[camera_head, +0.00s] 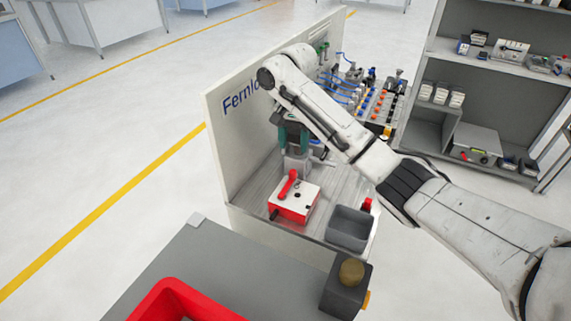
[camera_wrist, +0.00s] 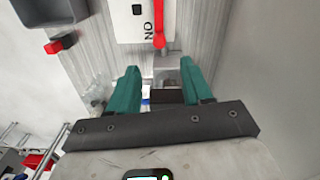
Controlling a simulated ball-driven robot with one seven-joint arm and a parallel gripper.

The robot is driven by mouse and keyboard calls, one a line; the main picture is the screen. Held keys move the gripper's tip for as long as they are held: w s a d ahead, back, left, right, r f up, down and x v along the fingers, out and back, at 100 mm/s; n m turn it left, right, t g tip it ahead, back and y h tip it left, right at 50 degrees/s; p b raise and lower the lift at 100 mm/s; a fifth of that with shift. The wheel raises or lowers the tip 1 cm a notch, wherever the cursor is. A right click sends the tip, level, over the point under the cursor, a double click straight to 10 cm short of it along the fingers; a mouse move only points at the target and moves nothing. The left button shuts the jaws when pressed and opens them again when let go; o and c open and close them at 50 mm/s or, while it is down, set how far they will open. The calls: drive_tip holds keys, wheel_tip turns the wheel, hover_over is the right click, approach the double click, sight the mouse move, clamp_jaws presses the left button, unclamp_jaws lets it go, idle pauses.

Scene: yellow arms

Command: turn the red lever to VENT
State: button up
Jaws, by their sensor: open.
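The red lever (camera_head: 289,184) sits on top of a white-faced box (camera_head: 297,201) with red sides, on the bench. The word VENT is not readable in either view. My gripper (camera_wrist: 157,80) has two green fingers, apart and empty, with the lever end beyond the fingertips. In the head view my gripper (camera_head: 293,150) hangs behind the box, partly hidden by my arm.
A grey bin (camera_head: 349,228) stands right of the box. A white panel (camera_head: 240,125) rises at the left and back. Several small fittings (camera_head: 370,95) stand behind my arm. A red tray (camera_head: 180,300) and a dark block with a round knob (camera_head: 347,285) are at the front.

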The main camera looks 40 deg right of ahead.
drive_tip(key=b, duration=0.2)
hover_over(293, 171)
wheel_tip(293, 171, down, 5)
drive_tip(key=shift+a+f, duration=0.1)
drive_tip(key=shift+f, duration=2.4)
clamp_jaws()
